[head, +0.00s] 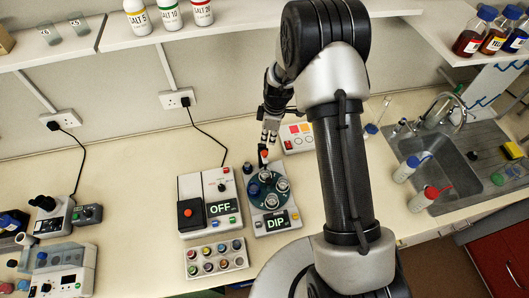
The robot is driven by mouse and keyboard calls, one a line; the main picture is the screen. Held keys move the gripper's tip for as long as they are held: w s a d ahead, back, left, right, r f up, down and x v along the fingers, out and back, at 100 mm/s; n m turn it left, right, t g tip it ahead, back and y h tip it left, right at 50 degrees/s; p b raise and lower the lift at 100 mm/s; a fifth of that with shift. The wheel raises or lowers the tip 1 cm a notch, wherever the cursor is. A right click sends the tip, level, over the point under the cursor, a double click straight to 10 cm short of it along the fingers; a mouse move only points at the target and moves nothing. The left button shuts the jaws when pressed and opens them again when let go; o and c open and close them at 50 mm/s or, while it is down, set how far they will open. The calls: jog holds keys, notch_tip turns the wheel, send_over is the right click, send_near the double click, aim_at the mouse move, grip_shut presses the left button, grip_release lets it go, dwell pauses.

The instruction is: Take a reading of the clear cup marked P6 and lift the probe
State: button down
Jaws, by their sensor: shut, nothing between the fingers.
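A meter (284,229) with a display reading "DIP" stands on the bench in the middle. Its round dark green turntable (262,204) carries small cups, among them a clear cup (282,185) at the right and another clear cup (271,201) at the front. Their marks are too small to read, so I cannot tell which is P6. A dark upright part with an orange-red top (264,155), perhaps the probe, stands at the back of the turntable. My gripper (267,143) is shut and empty, pointing down just above that orange-red top; I cannot tell whether they touch.
A box (206,190) with a red button and a display reading "OFF" stands left of the meter. A rack (217,270) of colored-capped vials lies in front. A white panel (297,145) with colored squares is behind right.

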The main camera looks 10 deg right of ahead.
aim_at(267, 153)
jog(key=shift+w+a+f+b, duration=0.15)
jog(key=shift+f+b, duration=0.4)
jog(key=shift+f, duration=1.1)
jog(key=shift+a+f+b, duration=0.15)
jog(key=shift+f+b, duration=0.35)
jog(key=shift+f, duration=1.15)
jog(key=shift+f, duration=0.1)
notch_tip(267, 153, down, 6)
jog(key=b, duration=0.6)
jog(key=shift+r, duration=0.2)
jog(key=shift+r+p, duration=0.45)
jog(key=d, duration=0.1)
jog(key=s+d+r+b, duration=0.1)
jog(key=d, duration=0.1)
jog(key=shift+s, duration=0.1)
jog(key=shift+a, duration=0.1)
